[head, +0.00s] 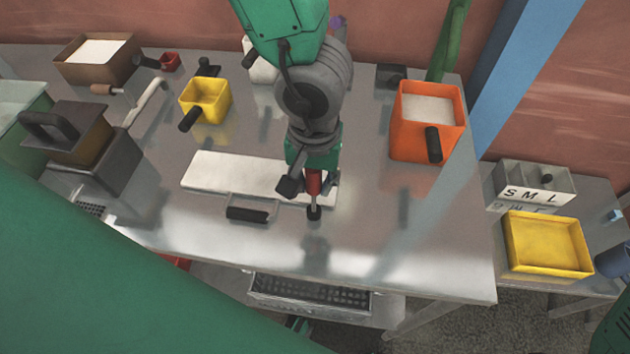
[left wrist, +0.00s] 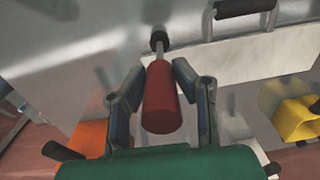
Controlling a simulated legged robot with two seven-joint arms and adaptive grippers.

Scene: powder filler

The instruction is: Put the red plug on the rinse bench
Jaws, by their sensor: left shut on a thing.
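The red plug (head: 313,182) is held by my left gripper (head: 308,187) above the steel table, just in front of a white plate. In the left wrist view the red plug (left wrist: 161,98) is a red cylinder with a thin grey stem and a black tip, between the two fingers of the left gripper (left wrist: 160,92). In the head view its black end points down. A side bench (head: 486,222) stands to the right of the main table; I cannot tell whether it is the rinse bench. My right gripper does not show.
The white plate (head: 215,173) with a black handle lies under the arm. An orange bin (head: 402,145), yellow scoop (head: 205,105) and dark box (head: 105,173) stand on the table. The table's front right is clear.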

